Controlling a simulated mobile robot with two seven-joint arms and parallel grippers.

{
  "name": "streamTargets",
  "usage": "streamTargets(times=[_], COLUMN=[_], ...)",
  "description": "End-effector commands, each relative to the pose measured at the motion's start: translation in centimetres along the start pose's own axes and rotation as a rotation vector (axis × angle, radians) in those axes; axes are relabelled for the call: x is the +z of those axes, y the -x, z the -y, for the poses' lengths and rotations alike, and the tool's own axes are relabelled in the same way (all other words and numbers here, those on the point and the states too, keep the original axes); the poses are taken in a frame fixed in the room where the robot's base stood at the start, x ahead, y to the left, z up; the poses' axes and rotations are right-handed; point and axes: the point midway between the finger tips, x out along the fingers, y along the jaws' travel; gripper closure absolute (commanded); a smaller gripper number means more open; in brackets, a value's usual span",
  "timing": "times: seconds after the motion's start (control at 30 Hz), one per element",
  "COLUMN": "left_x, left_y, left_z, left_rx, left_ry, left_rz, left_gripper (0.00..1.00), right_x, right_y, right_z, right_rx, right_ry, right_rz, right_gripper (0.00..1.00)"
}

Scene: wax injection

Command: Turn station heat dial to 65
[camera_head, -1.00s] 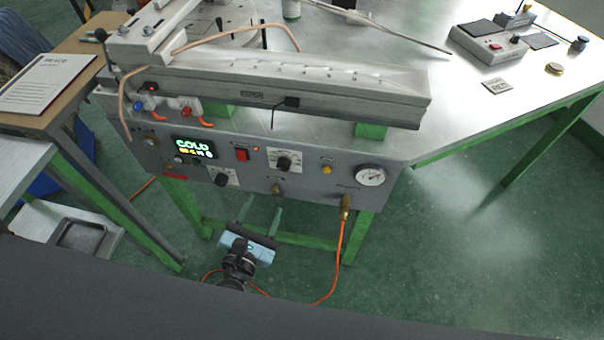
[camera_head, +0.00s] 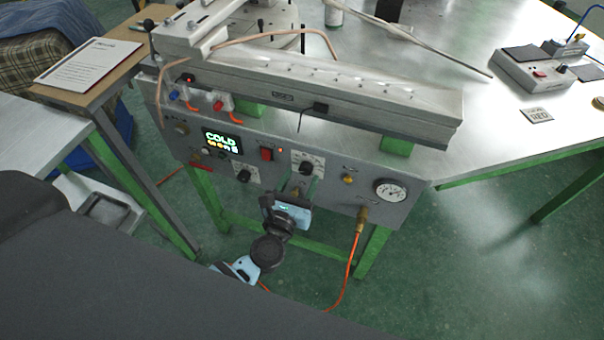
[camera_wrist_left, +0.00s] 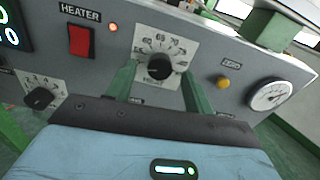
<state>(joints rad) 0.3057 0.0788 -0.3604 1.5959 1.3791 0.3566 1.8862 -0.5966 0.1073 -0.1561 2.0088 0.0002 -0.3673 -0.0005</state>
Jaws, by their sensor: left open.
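The station heat dial (camera_head: 306,168) is a round black knob on a white scale plate on the grey front panel. In the left wrist view the dial (camera_wrist_left: 159,66) shows numbers including 60, 65 and 70 along its top; I cannot make out its pointer setting. My left gripper (camera_head: 302,182) is open in front of the dial. In the left wrist view its green fingers (camera_wrist_left: 159,78) stand either side of the knob, apart from it, with nothing held. My right gripper is not in view.
Left of the dial are a red heater switch (camera_wrist_left: 80,40), a smaller dial (camera_wrist_left: 40,97) and a display reading COLD (camera_head: 222,141). Right are a yellow button (camera_wrist_left: 223,81) and a round gauge (camera_wrist_left: 269,94). An orange hose (camera_head: 352,262) hangs below the panel.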

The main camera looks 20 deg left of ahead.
Motion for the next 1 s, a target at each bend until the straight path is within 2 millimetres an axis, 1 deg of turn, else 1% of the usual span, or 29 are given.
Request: streamTargets(times=[0.03, 0.2, 0.5, 0.53, 0.87, 1.0], left_x=[0.1, 0.0, -0.1, -0.1, -0.1, -0.1], left_y=[-0.6, -1.8, -2.0, -2.0, -2.0, -2.0], left_z=[0.0, 0.0, 0.0, 0.0, 0.0, 0.0], left_rx=[-0.001, 0.000, 0.000, 0.000, 0.000, 0.000], left_ry=[0.000, 0.000, 0.000, 0.000, 0.000, -0.004], left_rz=[0.001, 0.000, -0.002, -0.002, -0.001, -0.001], left_gripper=[0.48, 0.48, 0.48, 0.49, 0.92, 0.93], right_x=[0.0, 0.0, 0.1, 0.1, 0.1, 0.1], right_y=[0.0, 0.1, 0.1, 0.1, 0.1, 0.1], right_z=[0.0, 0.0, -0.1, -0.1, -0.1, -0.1], right_rx=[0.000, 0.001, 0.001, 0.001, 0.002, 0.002], right_ry=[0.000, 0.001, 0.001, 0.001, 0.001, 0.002], right_rz=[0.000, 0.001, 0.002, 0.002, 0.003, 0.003], right_gripper=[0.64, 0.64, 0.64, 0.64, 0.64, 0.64])
